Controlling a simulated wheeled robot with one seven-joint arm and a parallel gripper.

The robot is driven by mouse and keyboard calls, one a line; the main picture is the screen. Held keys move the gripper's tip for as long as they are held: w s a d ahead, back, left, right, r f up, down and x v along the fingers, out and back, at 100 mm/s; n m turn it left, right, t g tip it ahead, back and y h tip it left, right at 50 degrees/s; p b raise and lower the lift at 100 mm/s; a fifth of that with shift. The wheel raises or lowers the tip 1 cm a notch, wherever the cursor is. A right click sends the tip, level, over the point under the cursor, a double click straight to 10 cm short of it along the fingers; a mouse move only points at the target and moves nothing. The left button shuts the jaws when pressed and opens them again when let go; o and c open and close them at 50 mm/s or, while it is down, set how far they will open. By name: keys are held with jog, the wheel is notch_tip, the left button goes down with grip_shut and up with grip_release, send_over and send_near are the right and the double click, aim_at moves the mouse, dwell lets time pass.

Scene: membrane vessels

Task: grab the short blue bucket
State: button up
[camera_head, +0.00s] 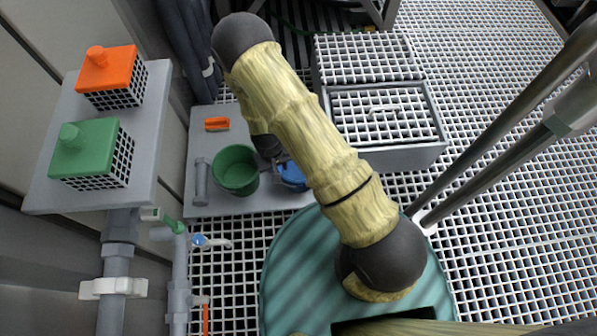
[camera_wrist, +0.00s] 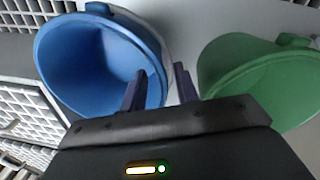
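The blue bucket (camera_wrist: 85,60) fills the left of the wrist view, its round mouth facing the camera. In the head view only part of the blue bucket (camera_head: 292,177) shows, and my arm hides the rest. My gripper (camera_wrist: 160,70) has its fingers apart at the bucket's right wall. One finger appears inside the mouth and the other outside, with the wall between them. I see gaps beside the wall, so the fingers do not look closed on it. My gripper (camera_head: 272,160) is mostly hidden by the arm in the head view.
A green bucket (camera_wrist: 262,78) stands close to the right in the wrist view; it also shows in the head view (camera_head: 236,170). Both buckets are on a grey platform (camera_head: 225,206). An orange brush-like item (camera_head: 217,124) lies behind. A grey crate (camera_head: 410,155) is to the right.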

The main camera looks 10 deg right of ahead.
jog(key=f+b, duration=0.2)
jog(key=f, duration=0.1)
jog(key=f+b, duration=0.1)
jog(key=f, duration=0.1)
jog(key=shift+d+f+b, duration=0.1)
jog(key=shift+d+b, duration=0.25)
jog(key=shift+b, duration=0.05)
grip_shut()
